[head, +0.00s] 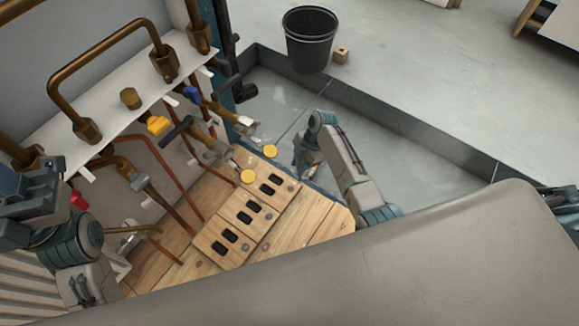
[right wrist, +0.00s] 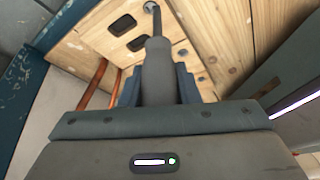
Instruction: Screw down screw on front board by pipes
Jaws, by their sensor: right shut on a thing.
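The wooden boards (head: 285,225) by the copper pipes (head: 165,160) carry dark oval slots and grey round screw heads (head: 268,213). In the right wrist view, my right gripper (right wrist: 157,90) is shut on a grey screwdriver (right wrist: 158,65). Its thin shaft points at a grey round screw (right wrist: 150,6) on the board (right wrist: 185,30). The tip overlaps the screw in this view; I cannot tell whether it touches. In the head view my right gripper (head: 303,160) is beside the boards' right edge. My left gripper (head: 22,200) is at the left edge, its jaws unclear.
A white shelf (head: 110,115) with brass fittings and bent pipes stands at the left. Valves with yellow round caps (head: 248,176) stand near the boards. A black bucket (head: 310,38) and a small wooden block (head: 341,55) are on the floor at the back, where there is free room.

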